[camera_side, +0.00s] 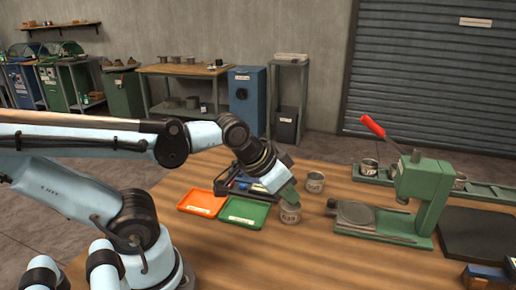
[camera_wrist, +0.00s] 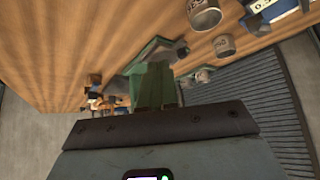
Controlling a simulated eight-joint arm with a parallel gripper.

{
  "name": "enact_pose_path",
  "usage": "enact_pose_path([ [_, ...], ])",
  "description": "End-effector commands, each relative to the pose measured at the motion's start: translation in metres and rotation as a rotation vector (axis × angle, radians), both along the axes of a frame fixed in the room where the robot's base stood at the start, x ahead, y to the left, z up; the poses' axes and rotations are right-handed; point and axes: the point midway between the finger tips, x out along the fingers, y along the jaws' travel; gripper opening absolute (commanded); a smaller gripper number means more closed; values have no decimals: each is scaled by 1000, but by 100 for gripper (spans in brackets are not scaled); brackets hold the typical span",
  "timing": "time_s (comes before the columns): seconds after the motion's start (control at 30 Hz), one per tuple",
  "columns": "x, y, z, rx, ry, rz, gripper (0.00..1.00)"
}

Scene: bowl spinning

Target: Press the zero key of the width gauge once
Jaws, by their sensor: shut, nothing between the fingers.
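A blue device with a white display face (camera_wrist: 262,6), which looks like the width gauge, is at the top right edge of the wrist view, partly cut off. Its zero key cannot be made out. In the side view, a blue and dark object (camera_side: 238,186) sits behind my wrist and is partly hidden by it; I cannot tell if it is the same device. My gripper (camera_side: 290,190) is shut and empty, above the table near two cans. In the wrist view its green fingers (camera_wrist: 155,75) are together, apart from the device.
One can (camera_side: 315,182) stands right of my gripper, another (camera_side: 290,213) just below it. An orange tray (camera_side: 200,203) and green tray (camera_side: 242,213) lie to the left. A green press (camera_side: 420,190) with a red handle stands right. The front table (camera_side: 290,260) is clear.

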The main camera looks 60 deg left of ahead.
Motion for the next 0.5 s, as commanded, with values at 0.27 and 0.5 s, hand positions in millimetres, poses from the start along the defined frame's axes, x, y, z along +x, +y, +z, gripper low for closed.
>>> enact_pose_path([
  [0.27,1,3,1,-2,6,12,0],
  [0.5,13,37,14,-15,98,135,0],
])
